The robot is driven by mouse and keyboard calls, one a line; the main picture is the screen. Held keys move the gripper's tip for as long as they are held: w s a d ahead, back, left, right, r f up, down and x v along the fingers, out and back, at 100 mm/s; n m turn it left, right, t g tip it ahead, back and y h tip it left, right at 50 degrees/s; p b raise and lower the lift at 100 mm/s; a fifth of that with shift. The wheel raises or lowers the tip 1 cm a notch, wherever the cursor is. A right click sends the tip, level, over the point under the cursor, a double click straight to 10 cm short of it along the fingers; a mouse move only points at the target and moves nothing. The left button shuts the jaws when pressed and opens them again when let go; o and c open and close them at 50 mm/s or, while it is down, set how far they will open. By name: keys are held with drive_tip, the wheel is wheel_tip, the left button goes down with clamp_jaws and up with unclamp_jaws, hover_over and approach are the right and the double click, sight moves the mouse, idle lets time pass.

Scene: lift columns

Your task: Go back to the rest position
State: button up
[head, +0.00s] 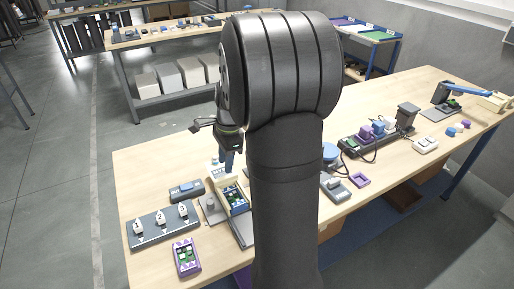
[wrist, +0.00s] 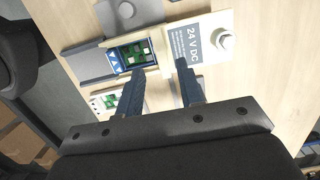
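My gripper (head: 228,166) hangs over the left part of the near workbench, partly hidden behind my arm in the head view. In the wrist view its two dark blue fingers (wrist: 160,68) are apart, with nothing visible held between them. Below them stands a cream panel (wrist: 208,38) marked "24 V DC" with a round white knob. Next to it is a blue holder (wrist: 133,55) with a green circuit board; it also shows in the head view (head: 236,200). I cannot tell whether the fingers touch the panel.
A grey strip (head: 163,227) numbered 1 to 3, a purple-framed board (head: 187,257) and a grey-blue box (head: 187,190) lie at the left. A dark rack (head: 366,138), a grey post (head: 406,115) and a blue-armed device (head: 463,92) stand at the right. Bare wood shows at the back left.

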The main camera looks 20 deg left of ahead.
drive_tip(key=shift+f, duration=2.8)
drive_tip(key=o, duration=1.1)
drive_tip(key=shift+c, duration=0.2)
drive_tip(key=o, duration=0.3)
drive_tip(key=shift+w+a+r, duration=0.1)
drive_tip(key=shift+r, duration=0.3)
drive_tip(key=shift+o, duration=0.5)
drive_tip(key=w+a+r, duration=0.1)
drive_tip(key=r, duration=0.7)
drive_tip(key=w+a+r+t+h, duration=0.1)
drive_tip(key=w+a+r, duration=0.1)
drive_tip(key=r, duration=0.6)
drive_tip(key=shift+w+a, duration=0.15)
drive_tip(key=shift+w, duration=0.05)
approach(226, 176)
drive_tip(key=w+a+f, duration=0.1)
drive_tip(key=w+a, duration=0.2)
drive_tip(key=shift+w+a+f, duration=0.1)
drive_tip(key=shift+w, duration=0.1)
